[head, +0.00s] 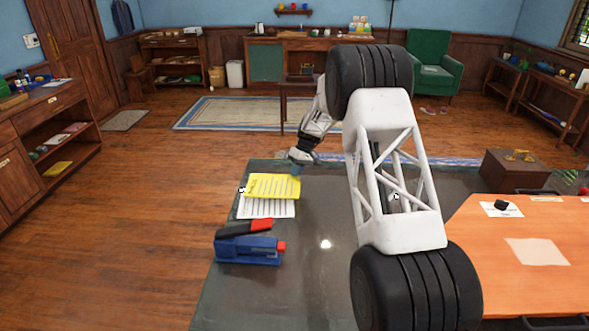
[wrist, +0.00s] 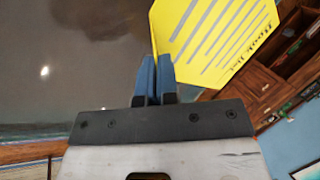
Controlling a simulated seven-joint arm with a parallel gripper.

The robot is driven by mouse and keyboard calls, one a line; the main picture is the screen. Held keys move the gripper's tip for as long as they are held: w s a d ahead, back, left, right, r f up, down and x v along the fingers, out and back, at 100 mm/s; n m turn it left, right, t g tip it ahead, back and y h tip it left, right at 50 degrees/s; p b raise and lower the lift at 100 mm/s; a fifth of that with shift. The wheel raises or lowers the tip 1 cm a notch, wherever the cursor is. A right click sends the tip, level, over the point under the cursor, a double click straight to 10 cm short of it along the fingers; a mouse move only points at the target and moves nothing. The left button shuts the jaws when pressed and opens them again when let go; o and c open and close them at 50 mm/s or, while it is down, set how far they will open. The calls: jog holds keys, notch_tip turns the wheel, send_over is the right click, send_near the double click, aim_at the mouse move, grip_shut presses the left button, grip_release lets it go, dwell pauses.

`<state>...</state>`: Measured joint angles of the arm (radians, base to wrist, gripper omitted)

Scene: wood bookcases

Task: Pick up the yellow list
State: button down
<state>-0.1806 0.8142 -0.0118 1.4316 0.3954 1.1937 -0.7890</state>
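The yellow list (head: 272,186) is a lined sheet at the far left corner of the dark table, overlapping the white lined sheet in the head view. My gripper (head: 296,171) is at its far right corner. In the wrist view, the blue fingers of my gripper (wrist: 155,80) are almost together at the edge of the yellow list (wrist: 215,40), pinching its corner. The sheet spreads up and right from the fingers, with its heading visible. It appears slightly above the white sheet; the exact gap is hard to tell.
The white lined sheet (head: 266,208) lies on the dark table (head: 310,285). Nearer are a red and black stapler (head: 247,228) and a blue box-like item (head: 248,250) with a red end. An orange-topped desk (head: 480,270) is at the right. The middle of the dark table is clear.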

aim_at(297, 183)
jog(key=shift+s+d+r, duration=0.1)
jog(key=shift+s+d, duration=0.05)
jog(key=shift+s, duration=0.4)
jog(key=shift+s+d, duration=0.1)
jog(key=shift+s, duration=0.45)
dwell(0.6)
jog(key=shift+s+d, duration=0.5)
jog(key=shift+d, duration=0.1)
jog(key=s+d, duration=0.3)
jog(key=s+d+r, duration=0.1)
jog(key=s+d, duration=0.6)
jog(key=shift+s+r, duration=0.1)
jog(key=shift+r, duration=0.05)
jog(key=s+d, duration=0.2)
jog(key=s, duration=0.2)
jog(key=s+d, duration=0.3)
jog(key=s, duration=0.1)
jog(key=s+d, duration=0.2)
jog(key=s, duration=0.1)
jog(key=shift+s+d+r, duration=0.2)
jog(key=shift+s, duration=0.2)
jog(key=shift+f, duration=0.25)
